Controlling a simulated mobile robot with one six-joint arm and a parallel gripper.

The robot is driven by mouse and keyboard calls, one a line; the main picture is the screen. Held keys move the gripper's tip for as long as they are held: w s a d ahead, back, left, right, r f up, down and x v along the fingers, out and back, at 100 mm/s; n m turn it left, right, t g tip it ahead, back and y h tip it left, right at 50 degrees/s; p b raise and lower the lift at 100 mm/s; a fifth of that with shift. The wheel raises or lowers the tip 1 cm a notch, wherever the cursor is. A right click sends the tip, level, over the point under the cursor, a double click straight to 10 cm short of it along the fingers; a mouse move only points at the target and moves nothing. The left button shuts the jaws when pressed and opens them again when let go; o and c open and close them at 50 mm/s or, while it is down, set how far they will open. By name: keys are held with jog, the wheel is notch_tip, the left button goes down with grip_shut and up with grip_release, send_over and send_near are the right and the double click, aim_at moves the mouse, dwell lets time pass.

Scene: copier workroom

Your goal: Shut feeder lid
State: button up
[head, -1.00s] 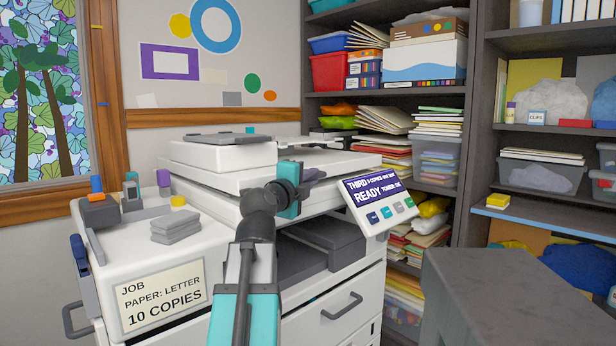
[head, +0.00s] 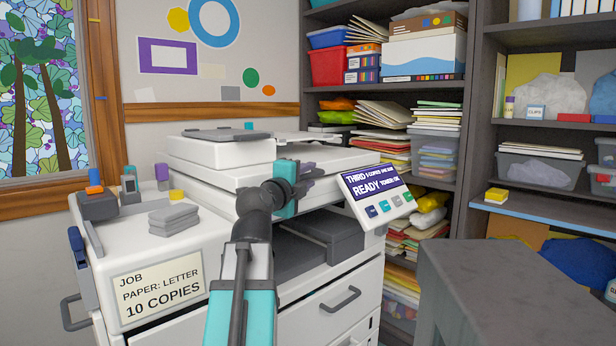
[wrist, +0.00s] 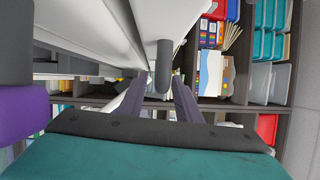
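The white copier has a feeder unit (head: 222,152) on top, with a flat grey piece on its upper face. A white slab (head: 225,178) lies under the feeder; I cannot tell how far the feeder lid stands open. My gripper (head: 292,185) is at the copier's front, before the slab and left of the control panel; its fingertips are mostly hidden there. In the wrist view, my gripper (wrist: 161,76) has its two dark fingers apart. A rounded grey bar (wrist: 163,65) by a white panel (wrist: 170,18) shows between them, with gaps on both sides.
The control panel (head: 376,196) juts out right of my gripper. Grey paper stacks (head: 173,219) and small office tools lie on the left counter. A grey table (head: 500,270) stands at the right front. Loaded shelves (head: 385,95) fill the back.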

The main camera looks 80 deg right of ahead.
jog(key=v, duration=0.6)
jog(key=shift+f+b, duration=0.15)
jog(key=shift+b, duration=0.25)
jog(key=b+v, duration=0.5)
jog(key=v, duration=0.2)
jog(key=shift+b, duration=0.35)
jog(key=shift+s, duration=0.1)
